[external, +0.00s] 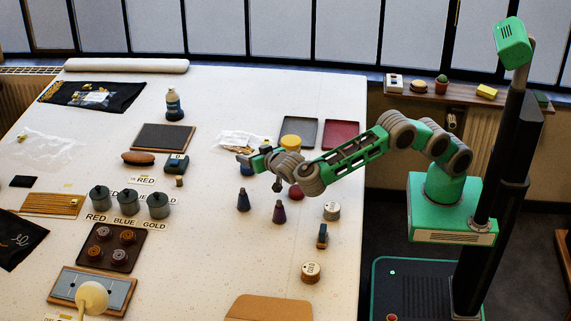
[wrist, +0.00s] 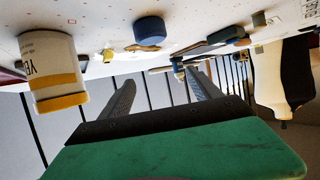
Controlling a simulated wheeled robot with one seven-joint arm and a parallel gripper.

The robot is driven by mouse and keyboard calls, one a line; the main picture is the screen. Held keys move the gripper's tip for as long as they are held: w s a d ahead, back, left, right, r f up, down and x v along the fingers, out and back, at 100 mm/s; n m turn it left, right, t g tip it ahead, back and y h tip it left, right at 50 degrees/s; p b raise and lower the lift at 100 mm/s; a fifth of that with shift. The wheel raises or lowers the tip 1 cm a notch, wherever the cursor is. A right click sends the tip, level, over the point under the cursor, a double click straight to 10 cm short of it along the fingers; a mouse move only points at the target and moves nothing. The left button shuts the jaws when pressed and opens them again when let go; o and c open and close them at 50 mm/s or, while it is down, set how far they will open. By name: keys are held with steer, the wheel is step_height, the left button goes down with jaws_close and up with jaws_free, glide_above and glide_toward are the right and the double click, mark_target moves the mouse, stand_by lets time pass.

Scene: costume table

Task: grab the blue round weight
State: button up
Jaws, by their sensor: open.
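The blue round weight (wrist: 149,30) is a short dark blue cylinder. In the wrist view it stands on the white table top, apart from my fingertips. In the external view a dark blue patch that looks like it (external: 247,170) shows just below my gripper, partly hidden. My gripper (external: 244,158) reaches left, low over the table. Its two fingers are spread in the wrist view (wrist: 160,76), with nothing between them. A white jar with a yellow band (wrist: 52,70) is left of the weight in the wrist view.
A yellow-topped jar (external: 291,142) and a red round object (external: 296,194) are close to my wrist. Two dark cones (external: 243,200) stand in front. A grey tray (external: 300,131) and a red tray (external: 341,134) lie behind. The table's front middle has free room.

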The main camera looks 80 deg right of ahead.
step_height(320, 180, down, 6)
steer(key=shift+d+r+p, duration=0.1)
steer(key=shift+d+p, duration=0.05)
steer(key=shift+p, duration=0.35)
steer(key=x, duration=0.3)
steer(key=shift+d, duration=0.1)
jaws_close()
